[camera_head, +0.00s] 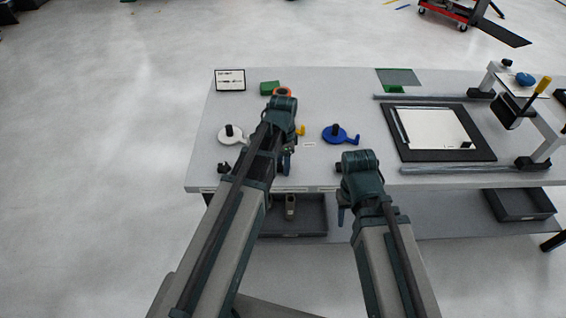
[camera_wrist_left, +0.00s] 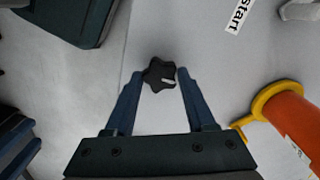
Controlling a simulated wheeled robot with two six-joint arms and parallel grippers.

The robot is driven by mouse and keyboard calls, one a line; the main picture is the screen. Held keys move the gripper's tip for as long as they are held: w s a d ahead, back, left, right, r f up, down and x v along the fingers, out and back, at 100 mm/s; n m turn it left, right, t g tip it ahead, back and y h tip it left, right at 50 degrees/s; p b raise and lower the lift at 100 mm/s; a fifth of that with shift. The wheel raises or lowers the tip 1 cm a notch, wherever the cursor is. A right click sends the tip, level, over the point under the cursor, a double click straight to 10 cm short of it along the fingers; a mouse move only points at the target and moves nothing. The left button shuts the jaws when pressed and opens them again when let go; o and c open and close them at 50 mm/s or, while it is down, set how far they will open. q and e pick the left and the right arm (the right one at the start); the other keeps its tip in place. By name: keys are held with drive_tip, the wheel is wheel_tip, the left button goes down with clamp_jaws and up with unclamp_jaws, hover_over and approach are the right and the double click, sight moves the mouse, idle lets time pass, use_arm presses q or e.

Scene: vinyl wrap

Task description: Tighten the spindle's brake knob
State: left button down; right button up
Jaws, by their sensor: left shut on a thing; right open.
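In the left wrist view, my left gripper (camera_wrist_left: 160,76) is shut on a black star-shaped knob (camera_wrist_left: 158,71) with a white mark on it. The knob sits between the two blue fingertips. In the head view my left gripper (camera_head: 287,165) points down over the front of the table, and its arm hides the knob. An orange cylinder (camera_wrist_left: 292,115) with a yellow ring-shaped part (camera_wrist_left: 262,100) lies to the right of the fingers in the wrist view. My right gripper (camera_head: 343,212) is open and empty in front of the table's front edge.
A white disc-shaped part (camera_head: 232,139) and a blue one (camera_head: 347,138), each with a black top, rest on the table (camera_head: 345,95). A black-framed panel (camera_head: 455,153) and a stand (camera_head: 548,128) are at the right. A lower shelf holds a grey bin (camera_head: 310,222).

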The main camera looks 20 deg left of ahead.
use_arm(q)
drive_tip(key=shift+c, duration=1.2)
unclamp_jaws()
drive_tip(key=shift+r, duration=0.15)
wheel_tip(320, 180, up, 14)
drive_tip(key=p, duration=1.3)
drive_tip(key=shift+f+p, duration=0.25)
drive_tip(key=shift+p, duration=0.15)
drive_tip(key=s+d+f+n+b, duration=0.2)
drive_tip(key=s+d+n, duration=0.1)
drive_tip(key=s+d, duration=0.2)
drive_tip(key=s+d+f+n+y+b, duration=0.1)
drive_tip(key=s+d+f+n+b, duration=0.1)
drive_tip(key=s+d, duration=0.3)
drive_tip(key=s+n, duration=0.1)
drive_tip(key=s, duration=0.3)
drive_tip(key=shift+d+f+n+b, duration=0.3)
drive_tip(key=shift+d+b, duration=0.05)
drive_tip(key=shift+d, duration=0.05)
